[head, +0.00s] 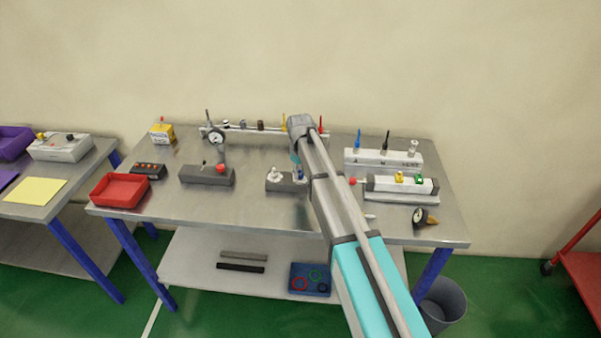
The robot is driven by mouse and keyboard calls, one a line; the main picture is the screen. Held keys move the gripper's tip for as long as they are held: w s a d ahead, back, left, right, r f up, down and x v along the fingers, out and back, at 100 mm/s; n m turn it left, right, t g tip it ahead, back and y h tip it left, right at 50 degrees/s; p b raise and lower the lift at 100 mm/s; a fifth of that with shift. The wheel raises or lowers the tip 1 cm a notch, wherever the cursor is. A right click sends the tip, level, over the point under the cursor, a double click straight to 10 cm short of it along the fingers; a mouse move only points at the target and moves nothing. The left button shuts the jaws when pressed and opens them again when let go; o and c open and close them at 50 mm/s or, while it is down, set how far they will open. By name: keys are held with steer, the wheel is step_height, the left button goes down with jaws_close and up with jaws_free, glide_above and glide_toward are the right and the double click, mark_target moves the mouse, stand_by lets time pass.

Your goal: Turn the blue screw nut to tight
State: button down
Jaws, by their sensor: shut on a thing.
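My arm reaches over the metal workbench (250,205) from the lower right and bends down at its wrist. My gripper (299,174) points down at the right end of a dark grey block (279,186) near the bench's middle. A little blue shows between its fingers, most likely the blue screw nut, and the gripper is shut on it. The nut is mostly hidden by the fingers and my forearm, so its turn position cannot be told. A white fitting (274,174) stands on the same block, just left of the gripper.
A grey block with a red knob (220,168) and a gauge (214,137) stand to the left. A red tray (120,189) lies at the left edge. A white block with fittings (384,160) and a cylinder unit (402,186) stand right of my arm. The front centre is clear.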

steer(key=shift+c, duration=2.1)
jaws_free()
steer(key=shift+m, duration=0.3)
